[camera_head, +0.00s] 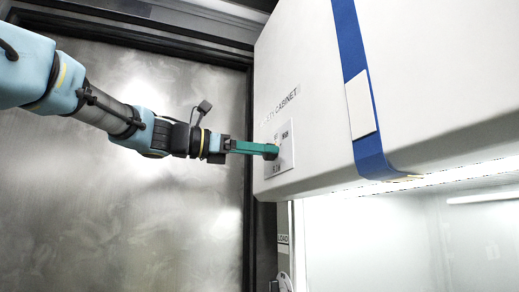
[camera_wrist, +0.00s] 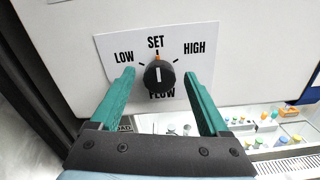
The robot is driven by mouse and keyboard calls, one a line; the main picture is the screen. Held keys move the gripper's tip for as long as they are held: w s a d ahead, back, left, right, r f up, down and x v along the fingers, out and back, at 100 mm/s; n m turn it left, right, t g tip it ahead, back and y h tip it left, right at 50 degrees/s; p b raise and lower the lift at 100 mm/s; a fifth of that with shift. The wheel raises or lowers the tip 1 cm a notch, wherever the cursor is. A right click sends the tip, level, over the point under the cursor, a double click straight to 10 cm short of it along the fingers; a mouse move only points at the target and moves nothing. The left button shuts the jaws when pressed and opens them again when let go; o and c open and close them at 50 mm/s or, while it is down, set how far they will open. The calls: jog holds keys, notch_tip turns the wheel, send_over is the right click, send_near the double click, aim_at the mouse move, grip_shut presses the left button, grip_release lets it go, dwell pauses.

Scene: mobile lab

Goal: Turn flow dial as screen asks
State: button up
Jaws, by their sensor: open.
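The black round flow dial (camera_wrist: 159,76) sits on a white panel (camera_wrist: 110,45) lettered LOW, SET, HIGH and FLOW. Its white line stands about upright, below an orange mark under SET. My gripper (camera_wrist: 160,74) is open, with one green finger on each side of the dial. Gaps show between fingers and dial in the wrist view; I cannot tell the depth. In the head view my gripper (camera_head: 268,151) reaches the panel (camera_head: 286,161) on the cabinet front and hides most of the dial. I cannot make out a screen with a request.
The white cabinet (camera_head: 320,100) carries a blue strip (camera_head: 353,50) with a pale plate (camera_head: 361,104). Below its lower edge is a lit bay (camera_head: 380,235). Several small coloured-capped items stand below the panel in the wrist view. A metal wall (camera_head: 130,210) stands at the left.

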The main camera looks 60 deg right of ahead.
jog(key=shift+c, duration=0.4)
grip_shut()
jog(key=shift+f+m+b, duration=0.1)
jog(key=shift+m+b, duration=0.2)
jog(key=shift+b, duration=0.1)
jog(key=shift+s+m+b, duration=0.1)
jog(key=shift+m+b, duration=4.05)
jog(key=shift+m, duration=1.45)
